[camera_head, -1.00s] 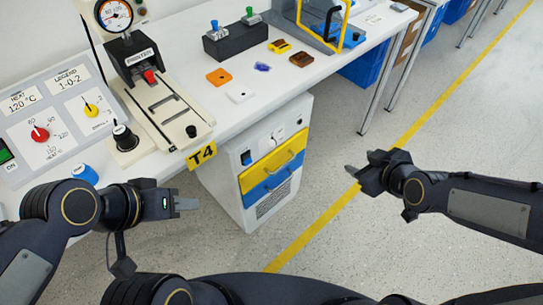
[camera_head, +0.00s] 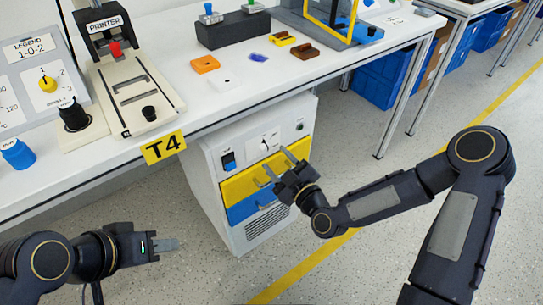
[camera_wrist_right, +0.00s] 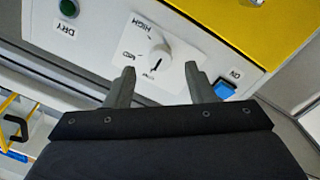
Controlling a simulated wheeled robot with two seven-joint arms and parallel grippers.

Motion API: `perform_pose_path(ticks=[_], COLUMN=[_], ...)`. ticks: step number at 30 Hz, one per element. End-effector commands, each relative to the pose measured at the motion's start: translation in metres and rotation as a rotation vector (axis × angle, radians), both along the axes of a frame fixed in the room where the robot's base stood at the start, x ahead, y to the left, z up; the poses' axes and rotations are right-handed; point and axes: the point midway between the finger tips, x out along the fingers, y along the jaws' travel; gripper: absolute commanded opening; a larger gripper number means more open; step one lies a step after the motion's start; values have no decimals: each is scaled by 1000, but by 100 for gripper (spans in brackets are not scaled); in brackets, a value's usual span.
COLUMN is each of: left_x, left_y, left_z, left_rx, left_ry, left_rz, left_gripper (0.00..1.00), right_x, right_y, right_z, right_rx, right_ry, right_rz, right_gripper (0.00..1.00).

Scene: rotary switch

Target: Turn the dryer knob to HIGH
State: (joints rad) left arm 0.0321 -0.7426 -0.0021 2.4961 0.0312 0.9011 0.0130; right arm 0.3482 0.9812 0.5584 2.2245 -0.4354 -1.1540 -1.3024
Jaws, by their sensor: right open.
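The dryer is the white cabinet (camera_head: 208,174) under the table, with a yellow drawer and a blue drawer. My right gripper (camera_head: 279,164) is open and empty, just in front of the cabinet. Its two fingers (camera_wrist_right: 158,72) straddle the knob's line of view, apparently short of it. My left gripper (camera_head: 165,245) is low at the left, away from the dryer.
A blue switch (camera_head: 228,160) and a dark green DRY button (camera_wrist_right: 68,8) flank the knob. The yellow drawer (camera_head: 245,186) has a protruding handle near my right gripper. The white table (camera_head: 200,110) overhangs the cabinet. Blue crates (camera_head: 385,82) stand under the table at right.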

Motion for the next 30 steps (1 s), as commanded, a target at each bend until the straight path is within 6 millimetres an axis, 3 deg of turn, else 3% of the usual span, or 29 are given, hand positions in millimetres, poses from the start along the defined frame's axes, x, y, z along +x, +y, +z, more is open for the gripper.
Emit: perform_pose_path(ticks=[7,17,27,30], left_x=[0,0,0,0], left_y=[0,0,0,0], left_z=[-4,-4,-4,-4], left_rx=[0,0,0,0], left_ry=[0,0,0,0], left_rz=[0,0,0,0], left_gripper=[36,36,36,36], right_x=[24,27,27,27], right_y=[16,17,17,17], right_z=[-1,0,0,0], right_rx=[1,-1,0,2], right_ry=[2,3,2,4], right_rz=[1,1,1,1], right_gripper=[49,48,5,5])
